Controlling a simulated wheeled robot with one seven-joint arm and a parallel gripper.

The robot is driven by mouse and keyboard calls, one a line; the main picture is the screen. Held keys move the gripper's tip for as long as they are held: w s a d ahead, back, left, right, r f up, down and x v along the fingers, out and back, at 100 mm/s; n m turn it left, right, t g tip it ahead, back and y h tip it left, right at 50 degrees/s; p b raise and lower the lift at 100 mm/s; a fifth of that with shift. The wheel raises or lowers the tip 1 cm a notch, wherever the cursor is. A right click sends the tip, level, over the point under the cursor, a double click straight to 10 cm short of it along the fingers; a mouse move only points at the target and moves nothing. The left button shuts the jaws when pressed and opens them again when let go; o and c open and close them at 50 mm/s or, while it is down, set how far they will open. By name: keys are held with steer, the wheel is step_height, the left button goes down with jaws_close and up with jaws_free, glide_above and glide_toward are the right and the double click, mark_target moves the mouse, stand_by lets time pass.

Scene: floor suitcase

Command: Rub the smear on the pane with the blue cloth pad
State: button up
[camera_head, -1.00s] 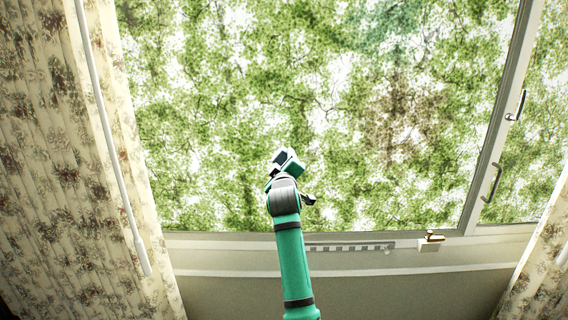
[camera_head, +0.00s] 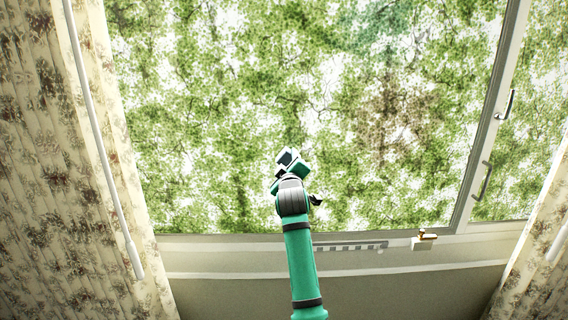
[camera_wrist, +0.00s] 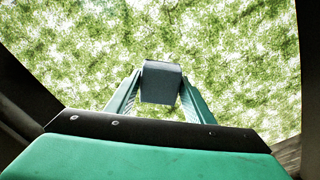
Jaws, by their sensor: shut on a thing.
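The window pane (camera_head: 240,90) fills most of the head view, with green foliage showing through it. A brownish patch (camera_head: 392,112) lies right of centre and a faint teal patch (camera_head: 375,30) is higher up; I cannot tell for sure which is the smear. My gripper (camera_head: 289,160) is in front of the lower middle of the pane, left of and below both patches. In the wrist view it is shut on the cloth pad (camera_wrist: 161,83), a dark grey-blue block between the two fingertips. I cannot tell whether the pad touches the glass.
A floral curtain (camera_head: 60,170) with a white rod (camera_head: 100,140) hangs at the left, another curtain (camera_head: 535,260) at the lower right. The window frame (camera_head: 480,130) has handles on its right side. A small white block with a brass-coloured top (camera_head: 425,241) is on the sill.

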mark_target(308, 156)
steer(key=shift+d, duration=3.65)
steer(key=shift+w, duration=0.15)
steer(key=shift+r, duration=0.1)
steer(key=shift+a, duration=2)
steer(key=a, duration=0.3)
steer(key=shift+a, duration=0.35)
steer(key=shift+d, duration=0.1)
